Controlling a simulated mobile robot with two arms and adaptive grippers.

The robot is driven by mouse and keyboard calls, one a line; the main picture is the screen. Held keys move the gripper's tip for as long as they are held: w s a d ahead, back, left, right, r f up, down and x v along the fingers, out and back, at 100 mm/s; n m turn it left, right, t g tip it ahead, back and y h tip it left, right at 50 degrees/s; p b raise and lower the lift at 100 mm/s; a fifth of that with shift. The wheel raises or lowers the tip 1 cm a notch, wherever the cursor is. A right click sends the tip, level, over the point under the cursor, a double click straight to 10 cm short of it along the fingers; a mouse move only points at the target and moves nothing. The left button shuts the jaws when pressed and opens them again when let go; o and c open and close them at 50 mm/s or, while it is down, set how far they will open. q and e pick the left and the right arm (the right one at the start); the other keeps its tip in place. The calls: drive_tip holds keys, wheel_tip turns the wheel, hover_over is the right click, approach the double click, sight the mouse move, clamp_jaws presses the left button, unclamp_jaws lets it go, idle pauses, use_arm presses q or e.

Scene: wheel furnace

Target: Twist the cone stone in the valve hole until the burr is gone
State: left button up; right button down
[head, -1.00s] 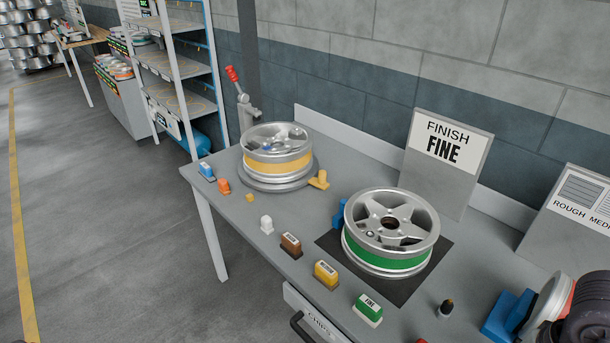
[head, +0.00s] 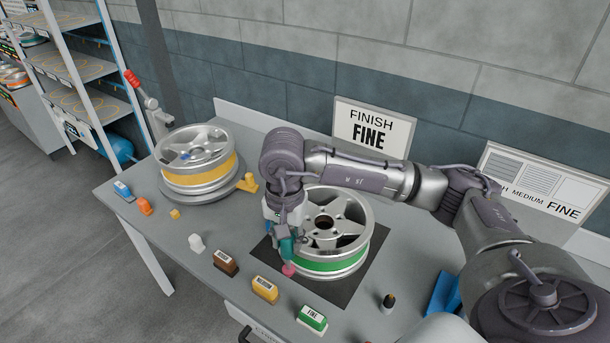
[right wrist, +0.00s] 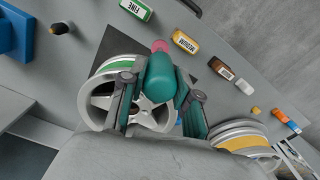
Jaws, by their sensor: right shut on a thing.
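My right gripper (head: 286,240) is shut on the cone stone's teal handle (head: 288,249); its pink tip (head: 289,269) points down. In the right wrist view the handle (right wrist: 162,82) lies between the fingers, with the pink tip (right wrist: 160,46) beyond it. The silver wheel (head: 338,217) with a green band lies flat, face up, on a black mat (head: 345,291). In the head view the stone overlaps the wheel's near left side; I cannot tell whether they touch. The valve hole and burr cannot be made out. My left gripper is out of view.
A yellow-banded wheel (head: 197,161) sits on a round stand at the back left. Several small blocks, including brown (head: 226,262), yellow (head: 265,289) and green (head: 312,318), line the front edge. A FINISH FINE sign (head: 371,129) stands behind the wheel.

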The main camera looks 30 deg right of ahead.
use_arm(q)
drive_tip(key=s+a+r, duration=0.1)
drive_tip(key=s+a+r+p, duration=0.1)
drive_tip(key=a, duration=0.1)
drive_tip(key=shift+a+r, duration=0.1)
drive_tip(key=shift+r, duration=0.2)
use_arm(e)
drive_tip(key=w+d+m, duration=0.7)
drive_tip(key=d+m, duration=0.2)
drive_tip(key=m, duration=0.6)
drive_tip(key=shift+f, duration=0.35)
use_arm(q)
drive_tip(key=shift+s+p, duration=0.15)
drive_tip(key=shift+p, duration=0.15)
use_arm(e)
drive_tip(key=shift+w, duration=0.1)
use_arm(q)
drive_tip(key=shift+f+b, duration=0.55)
use_arm(e)
drive_tip(key=shift+f, duration=0.6)
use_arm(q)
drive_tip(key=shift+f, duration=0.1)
